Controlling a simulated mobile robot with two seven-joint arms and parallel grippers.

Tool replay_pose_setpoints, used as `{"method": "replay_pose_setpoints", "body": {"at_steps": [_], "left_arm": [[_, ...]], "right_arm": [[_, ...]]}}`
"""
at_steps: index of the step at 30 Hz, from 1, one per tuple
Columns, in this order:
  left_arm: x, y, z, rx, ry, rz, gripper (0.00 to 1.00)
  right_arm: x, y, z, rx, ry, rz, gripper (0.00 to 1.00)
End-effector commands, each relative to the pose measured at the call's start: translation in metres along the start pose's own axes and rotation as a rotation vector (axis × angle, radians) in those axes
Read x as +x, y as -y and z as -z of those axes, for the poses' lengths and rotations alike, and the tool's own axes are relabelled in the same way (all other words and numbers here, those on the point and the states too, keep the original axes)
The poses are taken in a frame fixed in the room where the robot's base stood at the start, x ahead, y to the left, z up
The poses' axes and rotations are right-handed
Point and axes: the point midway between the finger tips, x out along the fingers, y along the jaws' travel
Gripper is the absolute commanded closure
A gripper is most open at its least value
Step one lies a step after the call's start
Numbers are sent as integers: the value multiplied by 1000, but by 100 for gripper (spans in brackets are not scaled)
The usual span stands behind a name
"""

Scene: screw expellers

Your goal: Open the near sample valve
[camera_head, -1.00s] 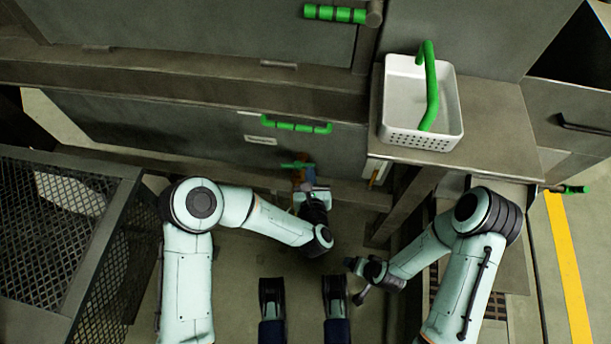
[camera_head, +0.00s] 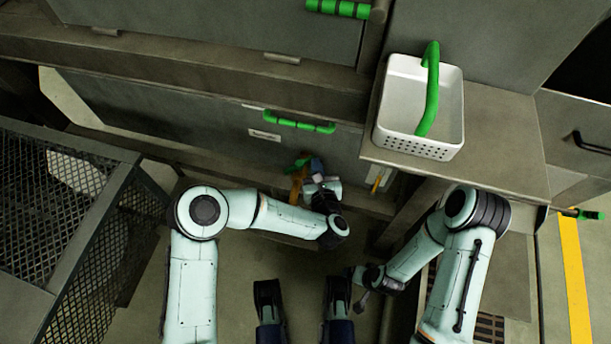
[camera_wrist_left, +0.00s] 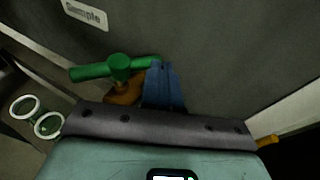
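The near sample valve has a green T-shaped handle (camera_wrist_left: 118,68) on an orange-brown body (camera_wrist_left: 122,92), below a "Sample" label (camera_wrist_left: 85,13) in the left wrist view. In the head view its handle (camera_head: 297,164) is small and partly covered by my left gripper (camera_head: 316,166). The blue fingers of my left gripper (camera_wrist_left: 163,84) look closed together, beside the right end of the handle. They overlap that end in the picture; whether they touch it is unclear. My right gripper (camera_head: 359,290) hangs low at the right, away from the valve, its fingers too small to read.
A white basket (camera_head: 420,145) with a green handle stands on a ledge at the right. A green bar handle (camera_head: 298,125) is on the panel above the valve. A mesh-sided frame (camera_head: 60,215) stands at the left. A yellow-orange part (camera_head: 376,183) sits right of my left gripper.

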Motion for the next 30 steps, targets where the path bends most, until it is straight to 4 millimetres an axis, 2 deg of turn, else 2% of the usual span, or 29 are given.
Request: {"method": "replay_pose_setpoints", "body": {"at_steps": [30], "left_arm": [[29, 2, -8, -1, 0, -1, 100]], "right_arm": [[4, -4, -5, 5, 16, -8, 12]]}}
